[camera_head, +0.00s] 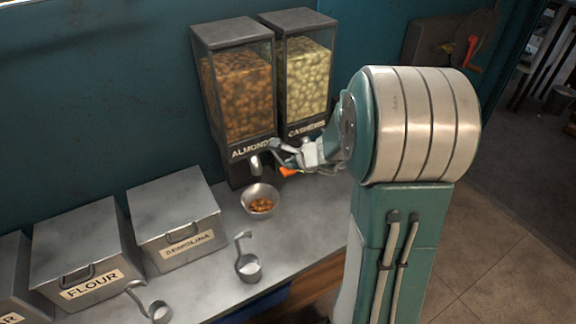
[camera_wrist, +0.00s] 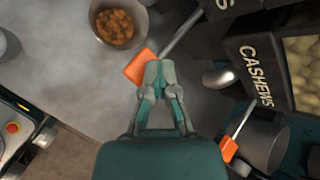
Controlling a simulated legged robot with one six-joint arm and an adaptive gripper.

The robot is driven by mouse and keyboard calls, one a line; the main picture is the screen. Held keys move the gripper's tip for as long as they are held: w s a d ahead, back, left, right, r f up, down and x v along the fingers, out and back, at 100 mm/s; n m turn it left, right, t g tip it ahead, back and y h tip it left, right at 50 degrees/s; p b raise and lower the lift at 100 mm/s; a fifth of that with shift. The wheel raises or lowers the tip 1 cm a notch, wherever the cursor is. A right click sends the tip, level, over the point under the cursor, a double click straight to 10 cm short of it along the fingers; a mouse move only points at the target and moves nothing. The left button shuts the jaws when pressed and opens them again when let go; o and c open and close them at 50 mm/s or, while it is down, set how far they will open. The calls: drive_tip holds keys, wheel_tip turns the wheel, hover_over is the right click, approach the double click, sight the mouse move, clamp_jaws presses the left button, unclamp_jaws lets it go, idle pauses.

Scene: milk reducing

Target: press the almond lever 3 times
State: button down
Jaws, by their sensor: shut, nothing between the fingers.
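The almond dispenser (camera_head: 236,95) stands against the wall, its clear bin holding brown nuts. In the wrist view, the almond lever (camera_wrist: 138,68) is an orange paddle on a metal rod running up to the dispenser. My gripper (camera_wrist: 159,74) is shut and empty, its fingertips right beside the paddle and overlapping its edge; I cannot tell whether they touch. In the head view, my gripper (camera_head: 274,146) is in front of the dispensers and hides part of their fronts. A metal bowl (camera_head: 261,191) with some almonds sits below the almond spout; it also shows in the wrist view (camera_wrist: 98,30).
The cashew dispenser (camera_head: 305,75) stands close on the right; its orange lever (camera_wrist: 229,149) is near my gripper. Flour (camera_head: 80,250) and semolina (camera_head: 175,215) bins and metal scoops (camera_head: 249,267) are on the counter to the left. The front counter has some free room.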

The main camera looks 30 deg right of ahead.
drive_tip(key=shift+f, duration=0.5)
idle(0.4)
drive_tip(key=shift+r, duration=1.7)
drive_tip(key=shift+r, duration=2.55)
wheel_tip(320, 180, up, 4)
drive_tip(key=shift+f, duration=0.2)
